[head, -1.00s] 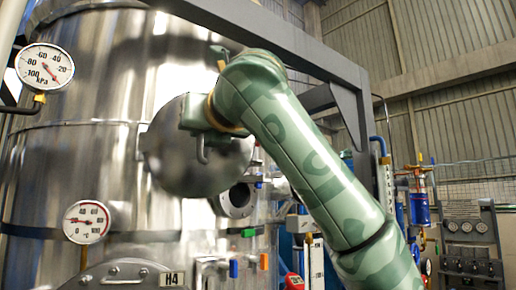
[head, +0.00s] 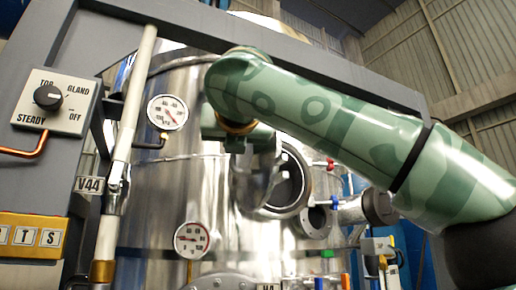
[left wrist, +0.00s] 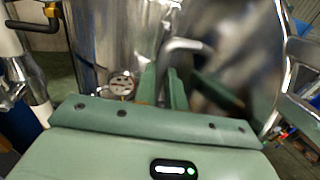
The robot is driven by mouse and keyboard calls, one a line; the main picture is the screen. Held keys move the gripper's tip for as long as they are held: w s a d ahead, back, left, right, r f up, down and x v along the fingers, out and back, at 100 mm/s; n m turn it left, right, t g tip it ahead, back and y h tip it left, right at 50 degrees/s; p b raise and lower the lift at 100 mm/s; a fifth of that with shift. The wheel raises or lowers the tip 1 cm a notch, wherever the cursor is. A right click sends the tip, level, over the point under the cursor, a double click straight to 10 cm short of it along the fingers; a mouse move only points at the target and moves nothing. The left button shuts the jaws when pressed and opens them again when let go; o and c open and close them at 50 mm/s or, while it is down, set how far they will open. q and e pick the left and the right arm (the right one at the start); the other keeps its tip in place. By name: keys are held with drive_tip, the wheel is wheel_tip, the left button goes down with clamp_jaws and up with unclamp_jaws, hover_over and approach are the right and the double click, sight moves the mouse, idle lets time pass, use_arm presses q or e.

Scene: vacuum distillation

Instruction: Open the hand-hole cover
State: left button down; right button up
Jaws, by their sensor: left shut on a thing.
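The hand-hole (head: 291,188) shows as a dark round opening with a thick metal rim in the side of the polished steel vessel (head: 200,90). Its polished cover (head: 246,185) stands swung out at the left of the opening, seen steeply from the side. My left gripper (head: 262,142), on the green patterned arm, is at the cover's upper part. In the left wrist view its two green fingers (left wrist: 168,86) are shut on the bent metal handle (left wrist: 186,44) of the cover, whose shiny, blurred face (left wrist: 238,50) fills the right. The right gripper is out of view.
Two dial gauges (head: 168,112) (head: 192,240) sit on the vessel's left. A flanged nozzle (head: 318,219) and valves are right below the opening. A grey frame beam (head: 230,35) crosses above; a white pipe (head: 130,130) and switch panel (head: 54,100) stand at left.

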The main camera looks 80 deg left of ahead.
use_arm(q)
drive_tip(key=shift+s+r, duration=0.1)
drive_tip(key=shift+s, duration=0.55)
drive_tip(key=c, duration=1.6)
unclamp_jaws()
drive_tip(key=shift+s, duration=0.1)
drive_tip(key=shift+o, duration=0.6)
drive_tip(key=shift+s+a, duration=0.2)
drive_tip(key=shift+s, duration=0.05)
drive_tip(key=d+b, duration=0.2)
drive_tip(key=d, duration=1.4)
drive_tip(key=shift+w+d, duration=0.15)
drive_tip(key=shift+w, duration=0.2)
